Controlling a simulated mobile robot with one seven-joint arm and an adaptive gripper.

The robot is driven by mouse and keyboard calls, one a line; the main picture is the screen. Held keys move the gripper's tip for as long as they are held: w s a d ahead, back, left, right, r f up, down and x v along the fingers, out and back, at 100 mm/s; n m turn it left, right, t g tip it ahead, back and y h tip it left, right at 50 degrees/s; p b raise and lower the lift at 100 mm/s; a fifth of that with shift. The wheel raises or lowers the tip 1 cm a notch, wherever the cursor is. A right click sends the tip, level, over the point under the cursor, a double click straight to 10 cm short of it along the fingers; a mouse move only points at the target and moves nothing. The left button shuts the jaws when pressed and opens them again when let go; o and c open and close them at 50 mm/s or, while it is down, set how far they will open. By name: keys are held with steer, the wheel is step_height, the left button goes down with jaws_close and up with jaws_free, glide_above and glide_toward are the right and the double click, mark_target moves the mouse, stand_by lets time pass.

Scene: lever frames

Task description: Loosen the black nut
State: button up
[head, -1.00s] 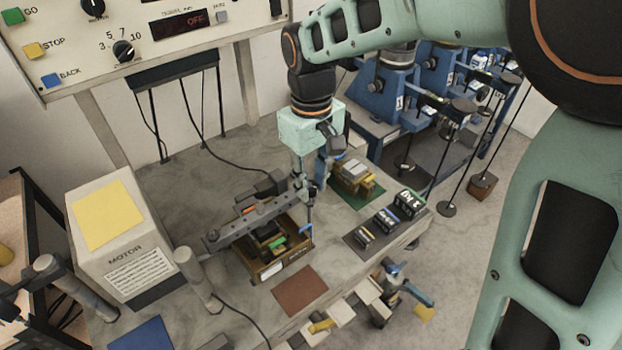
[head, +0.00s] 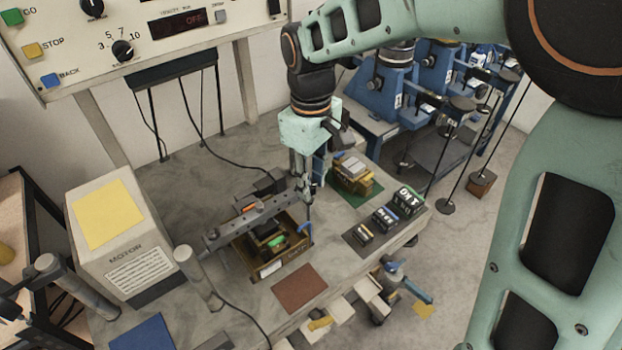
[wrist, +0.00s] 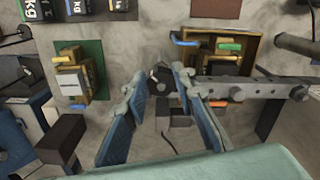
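The black nut (wrist: 160,77) is a small dark piece at the left end of a grey perforated bar (wrist: 238,90) in the wrist view. My gripper (wrist: 160,79) is open, with one blue-padded finger on each side of the nut; narrow gaps seem to separate the tips from it. Whether a fingertip touches it I cannot tell. In the head view my gripper (head: 306,190) points down at the bar's right end. The bar (head: 250,218) also shows there, lying over a brown open box, and my fingers hide the nut.
The brown box (head: 258,271) holds coloured blocks and has a blue lever (head: 305,228) at its right. A yellow block stack (head: 352,175) stands on a green mat right of my gripper. Weights (head: 407,200) sit farther right. The motor box (head: 125,245) is at left.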

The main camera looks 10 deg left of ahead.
steer(key=o, duration=0.4)
steer(key=shift+c, duration=0.2)
step_height(320, 180, up, 12)
stand_by(0.4)
